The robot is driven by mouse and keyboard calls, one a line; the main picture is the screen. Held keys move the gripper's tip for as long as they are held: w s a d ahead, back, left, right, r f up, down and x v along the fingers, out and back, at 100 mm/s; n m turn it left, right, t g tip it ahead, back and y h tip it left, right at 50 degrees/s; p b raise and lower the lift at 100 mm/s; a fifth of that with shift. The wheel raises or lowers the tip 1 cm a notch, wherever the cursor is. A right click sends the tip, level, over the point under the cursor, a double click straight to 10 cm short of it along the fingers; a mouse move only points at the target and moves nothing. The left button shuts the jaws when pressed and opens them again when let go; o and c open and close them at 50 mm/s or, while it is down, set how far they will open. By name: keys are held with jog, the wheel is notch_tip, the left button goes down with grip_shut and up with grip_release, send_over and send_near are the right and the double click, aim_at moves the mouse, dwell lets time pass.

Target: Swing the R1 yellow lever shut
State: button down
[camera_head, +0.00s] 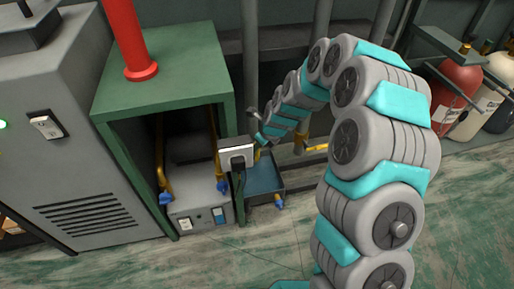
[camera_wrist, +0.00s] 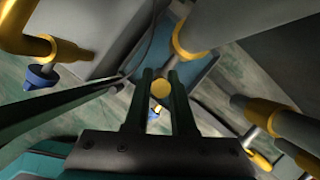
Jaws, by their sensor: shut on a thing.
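My gripper (camera_wrist: 160,76) has its two dark fingers closed around a small round yellow piece (camera_wrist: 161,89), which looks like the end of the yellow lever. Most of the lever is hidden by the fingers, and I see no R1 label. A grey pipe with a yellow collar (camera_wrist: 184,42) stands just beyond the fingertips. In the head view my gripper (camera_head: 260,141) is small, beside the green cabinet's right front post, with a bit of yellow (camera_head: 257,155) below it. I cannot tell the lever's angle there.
A green cabinet (camera_head: 165,68) holds a grey unit (camera_head: 199,212) and yellow pipes with blue caps (camera_head: 222,186). A blue-lined bin (camera_head: 262,180) stands beside it. Another yellow-ended pipe (camera_head: 316,148) is right of it. Gas cylinders (camera_head: 457,88) stand far right; the front floor is clear.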

jog(key=shift+d, duration=0.1)
jog(key=w+d+f+m+g+y+b, duration=0.1)
jog(key=d+f+y+b, duration=0.3)
jog(key=y, duration=0.8)
jog(key=shift+w+d+f+m+g, duration=0.15)
jog(key=shift+w+d+m+g, duration=0.25)
jog(key=shift+d+m, duration=0.45)
jog(key=shift+s+y+b, duration=0.15)
jog(key=shift+y+b, duration=0.15)
jog(key=c, duration=0.8)
grip_release()
jog(key=shift+a, duration=0.1)
jog(key=shift+o, duration=0.2)
